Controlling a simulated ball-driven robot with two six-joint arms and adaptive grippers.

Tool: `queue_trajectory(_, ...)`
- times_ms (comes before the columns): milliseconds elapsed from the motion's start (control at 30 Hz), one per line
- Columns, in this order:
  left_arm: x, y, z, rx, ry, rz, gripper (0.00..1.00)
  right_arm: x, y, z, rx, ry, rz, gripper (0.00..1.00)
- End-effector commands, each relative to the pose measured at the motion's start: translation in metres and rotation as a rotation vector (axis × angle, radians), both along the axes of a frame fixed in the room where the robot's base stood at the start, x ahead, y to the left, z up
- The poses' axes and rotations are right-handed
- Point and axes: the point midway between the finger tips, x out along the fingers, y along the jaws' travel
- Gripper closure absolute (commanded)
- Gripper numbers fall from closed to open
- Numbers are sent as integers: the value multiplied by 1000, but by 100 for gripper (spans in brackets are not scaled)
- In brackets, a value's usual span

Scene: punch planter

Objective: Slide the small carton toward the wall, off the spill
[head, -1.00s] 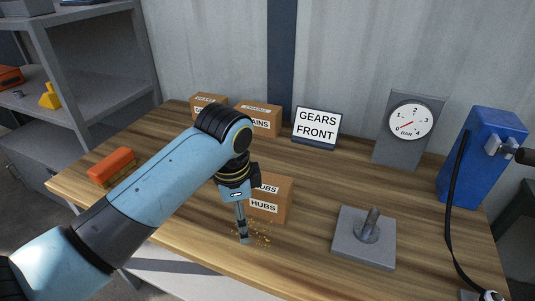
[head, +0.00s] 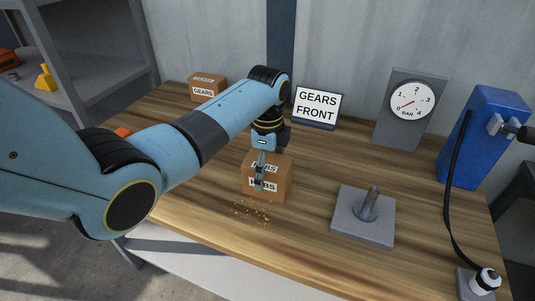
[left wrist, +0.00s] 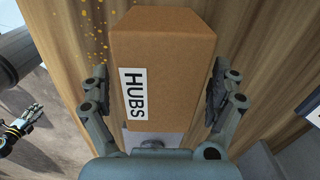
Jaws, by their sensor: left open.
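The small brown carton (head: 281,184) labelled HUBS stands upright on the wooden bench. It also fills the middle of the left wrist view (left wrist: 165,65). The spill (head: 252,212) of yellow-orange specks lies on the bench just in front of the carton; some specks (left wrist: 92,25) show beside it in the left wrist view. My left gripper (head: 260,186) is open, pointing down at the carton. In the left wrist view its fingers (left wrist: 160,92) are on either side of the carton, with small gaps. My right gripper (left wrist: 30,118) appears small at the left edge there; its jaw state is unclear.
A GEARS carton (head: 206,87) and a GEARS FRONT sign (head: 317,106) stand at the back near the wall (head: 350,40). A metal plate with a peg (head: 363,216) lies to the right. A gauge (head: 411,100) and blue machine (head: 482,135) stand further right. Bench behind the carton looks clear.

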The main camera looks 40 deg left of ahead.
Motion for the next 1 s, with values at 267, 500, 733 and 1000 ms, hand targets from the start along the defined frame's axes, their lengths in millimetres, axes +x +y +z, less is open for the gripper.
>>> queue_trajectory(267, 0, 0, -20, 0, -1, 0, 6, -1, -3, -4, -3, 2, 1, 60)
queue_trajectory(500, 0, 0, -20, 0, -1, 1, 7, -1, -2, -4, -3, 2, 1, 60)
queue_trajectory(733, 0, 0, -19, 0, -1, 1, 37, -2, -2, -4, -3, 3, 1, 60)
queue_trajectory(1000, 0, 0, -19, 0, -1, 1, 72, -2, 0, -4, 0, 3, 0, 60)
